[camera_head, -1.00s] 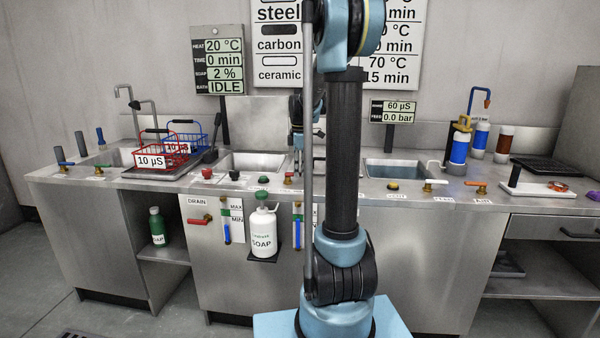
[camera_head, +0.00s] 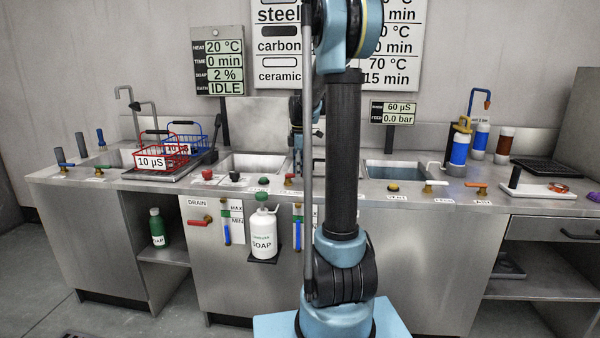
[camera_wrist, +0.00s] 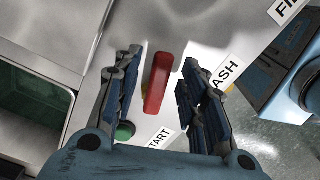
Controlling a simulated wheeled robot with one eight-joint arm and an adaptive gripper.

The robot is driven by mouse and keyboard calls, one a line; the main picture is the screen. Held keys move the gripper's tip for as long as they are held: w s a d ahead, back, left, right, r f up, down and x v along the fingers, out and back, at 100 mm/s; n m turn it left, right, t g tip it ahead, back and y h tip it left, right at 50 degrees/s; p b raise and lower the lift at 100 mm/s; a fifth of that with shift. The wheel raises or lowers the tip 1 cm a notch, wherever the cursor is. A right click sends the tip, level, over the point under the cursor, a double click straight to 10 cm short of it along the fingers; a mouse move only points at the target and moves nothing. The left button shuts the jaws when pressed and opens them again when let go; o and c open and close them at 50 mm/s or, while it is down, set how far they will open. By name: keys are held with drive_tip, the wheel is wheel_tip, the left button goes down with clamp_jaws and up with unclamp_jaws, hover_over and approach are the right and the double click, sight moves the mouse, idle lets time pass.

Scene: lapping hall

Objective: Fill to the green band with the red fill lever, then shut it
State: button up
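A red lever (camera_wrist: 158,82) stands between the two fingers of my gripper (camera_wrist: 160,70) in the wrist view. The fingers are apart, one on each side of the lever, with gaps showing. A red-orange handle (camera_head: 289,180) on the counter, left of my arm, appears to be the same lever. My gripper is mostly hidden behind my arm in the head view. On the front panel, a sight tube (camera_head: 227,233) with blue in its lower part stands beside a MAX/MIN card (camera_head: 237,231) with a green band (camera_head: 236,214).
A green button (camera_wrist: 125,131) is close to the left finger, near a START label (camera_wrist: 158,140). Red (camera_head: 207,174) and black (camera_head: 234,176) knobs stand left along the counter. A sink (camera_head: 255,162) lies behind. A white soap bottle (camera_head: 263,230) hangs in front below the counter.

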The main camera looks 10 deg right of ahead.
wheel_tip(320, 180, up, 12)
idle(0.6)
drive_tip(key=shift+f, duration=0.1)
idle(6.8)
